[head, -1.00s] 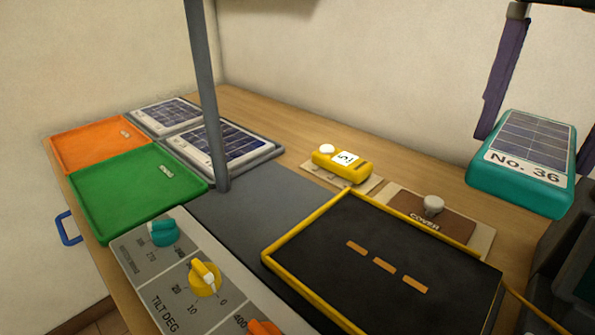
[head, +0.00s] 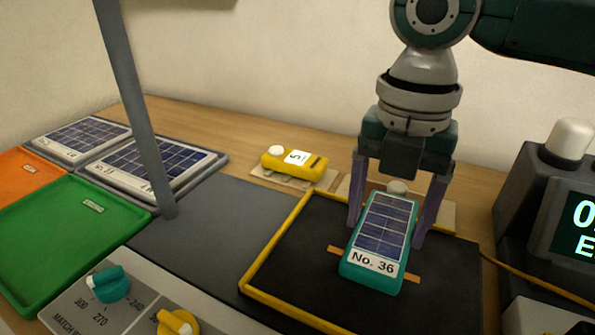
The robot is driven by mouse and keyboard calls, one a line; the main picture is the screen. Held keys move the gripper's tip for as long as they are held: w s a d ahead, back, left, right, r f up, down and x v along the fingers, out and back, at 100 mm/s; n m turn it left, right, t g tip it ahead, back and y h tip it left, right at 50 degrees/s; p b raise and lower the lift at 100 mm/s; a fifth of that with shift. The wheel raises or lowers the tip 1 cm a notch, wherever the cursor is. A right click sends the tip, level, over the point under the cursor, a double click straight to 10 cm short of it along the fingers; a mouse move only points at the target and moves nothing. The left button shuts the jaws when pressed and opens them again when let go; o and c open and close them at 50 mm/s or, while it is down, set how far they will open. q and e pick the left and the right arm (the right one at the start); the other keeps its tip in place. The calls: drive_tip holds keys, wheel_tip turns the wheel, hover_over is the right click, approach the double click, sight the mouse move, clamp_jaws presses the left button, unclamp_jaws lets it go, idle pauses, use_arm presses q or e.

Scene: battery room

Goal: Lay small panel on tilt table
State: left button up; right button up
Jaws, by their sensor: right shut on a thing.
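The small panel (head: 380,227), a teal block with a dark solar face and the label "No. 36", is between the fingers of my right gripper (head: 388,232). The gripper points down and is shut on the panel's two sides. The panel is over the middle of the tilt table (head: 290,262), a black plate with a yellow rim, and hides part of its orange marks. I cannot tell whether it touches the plate. My left gripper is not in view.
A yellow device (head: 294,163) marked 5 lies behind the tilt table. A grey post (head: 140,110) stands left of it. Green (head: 75,235) and orange (head: 15,180) trays and two larger panels (head: 155,165) are at left. A dark display unit (head: 560,225) stands at right.

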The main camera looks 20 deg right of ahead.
sight(385, 226)
drive_tip(key=shift+f, duration=2.15)
drive_tip(key=shift+f+b, duration=0.1)
drive_tip(key=shift+b, duration=0.25)
drive_tip(key=o, duration=1.4)
